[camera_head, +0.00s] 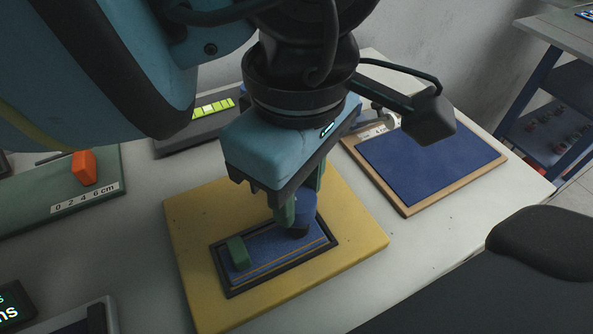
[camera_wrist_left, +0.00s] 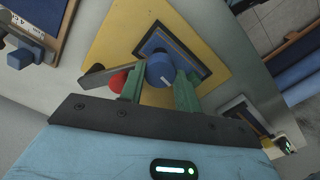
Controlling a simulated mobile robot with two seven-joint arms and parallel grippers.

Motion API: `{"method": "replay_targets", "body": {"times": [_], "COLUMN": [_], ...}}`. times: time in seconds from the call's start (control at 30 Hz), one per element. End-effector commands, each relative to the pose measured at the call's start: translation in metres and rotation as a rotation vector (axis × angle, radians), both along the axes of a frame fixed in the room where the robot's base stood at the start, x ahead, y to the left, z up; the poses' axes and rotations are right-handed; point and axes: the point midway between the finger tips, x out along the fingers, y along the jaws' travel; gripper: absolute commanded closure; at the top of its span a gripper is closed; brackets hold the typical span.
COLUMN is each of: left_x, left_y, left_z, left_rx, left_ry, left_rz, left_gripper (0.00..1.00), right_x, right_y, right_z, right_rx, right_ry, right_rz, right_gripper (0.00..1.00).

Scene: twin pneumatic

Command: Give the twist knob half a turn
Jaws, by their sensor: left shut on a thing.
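The twist knob (camera_head: 305,204) is a blue round knob, standing at the far end of a framed blue panel (camera_head: 272,252) on a yellow board (camera_head: 205,290). In the left wrist view the knob (camera_wrist_left: 160,70) shows a short white mark on its face. My left gripper (camera_head: 300,206) points down over the panel, and its green fingers are shut on the knob, one on each side. In the left wrist view the gripper (camera_wrist_left: 159,85) has a finger at either side of the knob. The knob's foot is partly hidden. My right gripper is not in view.
A green block (camera_head: 238,253) sits at the near end of the panel. A blue mat board (camera_head: 430,160) stands right; a green board with an orange block (camera_head: 84,167) stands left.

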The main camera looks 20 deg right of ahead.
Motion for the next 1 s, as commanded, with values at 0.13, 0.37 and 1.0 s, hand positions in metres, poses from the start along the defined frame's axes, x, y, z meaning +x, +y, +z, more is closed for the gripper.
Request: {"method": "replay_targets", "body": {"times": [0.13,0.37,1.0], "left_x": [0.000,0.001,0.000], "left_y": [0.000,0.000,0.000], "left_z": [0.002,0.002,0.002], "left_rx": [-0.002,-0.002,-0.003], "left_ry": [-0.002,-0.002,-0.002], "left_rz": [0.142,0.361,0.967], "left_gripper": [0.90,0.90,0.90], "right_x": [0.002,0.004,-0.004], "right_y": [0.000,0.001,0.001], "right_z": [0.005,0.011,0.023], "right_rx": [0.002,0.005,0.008], "right_ry": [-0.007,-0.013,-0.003], "right_rz": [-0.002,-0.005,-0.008], "right_gripper": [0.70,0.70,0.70]}}
